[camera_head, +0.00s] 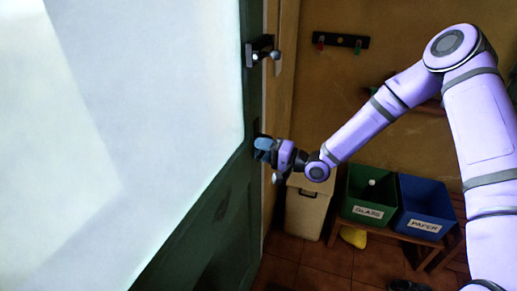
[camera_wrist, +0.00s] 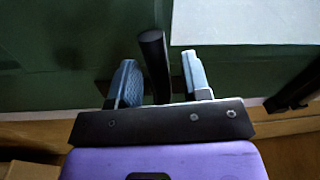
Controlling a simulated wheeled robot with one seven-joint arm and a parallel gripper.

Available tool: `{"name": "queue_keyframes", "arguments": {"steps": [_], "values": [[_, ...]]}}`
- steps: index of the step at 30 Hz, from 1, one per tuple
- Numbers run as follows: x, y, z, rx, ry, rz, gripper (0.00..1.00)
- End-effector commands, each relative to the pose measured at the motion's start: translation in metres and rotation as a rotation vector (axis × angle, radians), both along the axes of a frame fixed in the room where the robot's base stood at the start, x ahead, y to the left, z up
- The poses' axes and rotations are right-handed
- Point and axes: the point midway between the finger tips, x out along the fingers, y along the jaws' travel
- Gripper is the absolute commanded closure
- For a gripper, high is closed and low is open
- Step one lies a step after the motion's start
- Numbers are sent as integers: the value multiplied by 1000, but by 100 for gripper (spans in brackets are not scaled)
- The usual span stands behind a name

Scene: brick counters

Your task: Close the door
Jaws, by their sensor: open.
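The green door (camera_head: 210,225) with a large pale panel (camera_head: 120,110) fills the left of the head view. Whether it stands slightly ajar is hard to tell. My gripper (camera_head: 264,149) is at the door's right edge, around mid height. In the wrist view, a black cylindrical handle (camera_wrist: 155,62) rises between the two blue-grey fingers of my gripper (camera_wrist: 160,85). The fingers are apart, with a visible gap on the handle's right side. The door's green face (camera_wrist: 60,50) lies behind them. In the head view my gripper hides the handle.
A black latch with a knob (camera_head: 262,52) sits higher on the door edge. A beige bin (camera_head: 305,212), a green glass bin (camera_head: 368,195) and a blue paper bin (camera_head: 424,205) stand right of the door. A hook rail (camera_head: 341,40) is on the wall.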

Motion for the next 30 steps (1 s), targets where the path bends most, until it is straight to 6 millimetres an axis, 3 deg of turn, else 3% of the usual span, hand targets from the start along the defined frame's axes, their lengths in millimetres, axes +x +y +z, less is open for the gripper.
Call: {"name": "queue_keyframes", "arguments": {"steps": [13,14,19,30], "values": [[4,11,1,0,0,0,56],[4,11,1,0,0,0,59],[4,11,1,0,-1,0,98],[5,11,-1,-10,-28,-1,100]]}}
